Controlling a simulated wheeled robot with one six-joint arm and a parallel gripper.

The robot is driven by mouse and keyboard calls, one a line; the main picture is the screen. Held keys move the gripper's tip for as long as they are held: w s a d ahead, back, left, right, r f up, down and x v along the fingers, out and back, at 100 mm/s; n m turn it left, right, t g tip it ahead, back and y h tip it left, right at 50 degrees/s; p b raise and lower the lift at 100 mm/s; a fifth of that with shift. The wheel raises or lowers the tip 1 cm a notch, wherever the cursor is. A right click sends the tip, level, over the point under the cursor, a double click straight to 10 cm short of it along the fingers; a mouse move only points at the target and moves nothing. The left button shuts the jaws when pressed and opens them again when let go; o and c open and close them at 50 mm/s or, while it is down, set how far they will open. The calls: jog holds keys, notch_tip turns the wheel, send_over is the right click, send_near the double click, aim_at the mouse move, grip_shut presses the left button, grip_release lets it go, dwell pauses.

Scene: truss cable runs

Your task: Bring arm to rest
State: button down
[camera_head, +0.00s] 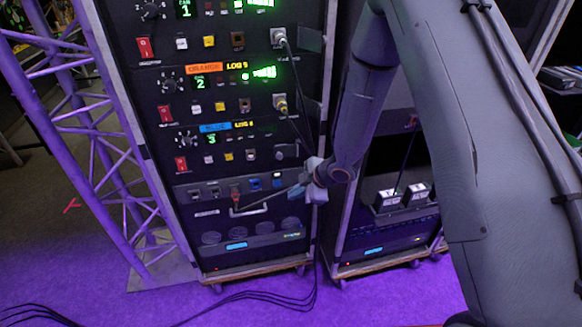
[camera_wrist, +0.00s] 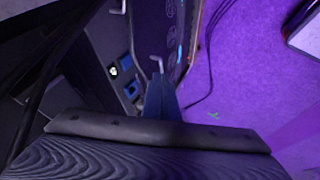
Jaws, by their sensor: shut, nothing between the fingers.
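My gripper (camera_head: 290,193) is in front of the lower part of the left rack (camera_head: 170,85), at its right side, pointing left. In the wrist view its narrow fingers (camera_wrist: 160,92) are together with nothing between them. In the head view the fingers are small and dark against the rack, so any gap to the panel is hard to judge. My arm comes down from the upper right, in front of the right rack (camera_head: 385,235).
The left rack has red switches, a pale handle (camera_head: 250,210) and cables hanging from sockets on its right. A purple-lit truss (camera_head: 95,150) stands at the left. Black cables (camera_head: 270,297) lie on the floor. Open purple floor is in front.

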jog(key=s+d+r+m+h, duration=0.3)
jog(key=d+r+m, duration=0.2)
jog(key=d+r, duration=0.15)
jog(key=s+d+r+m+h, duration=0.2)
jog(key=s+d+r+m, duration=0.1)
jog(key=d+r+m, duration=0.4)
jog(key=s+d+r+m+g, duration=0.1)
jog(key=s+d+r+m, duration=0.1)
jog(key=s, duration=0.7)
jog(key=s+d+r+m+g, duration=0.2)
jog(key=s+r+m, duration=0.2)
jog(key=s, duration=0.5)
jog(key=shift+d+m+g+h, duration=0.3)
jog(key=shift+m+h, duration=0.1)
jog(key=shift+m, duration=0.3)
jog(key=shift+r, duration=0.1)
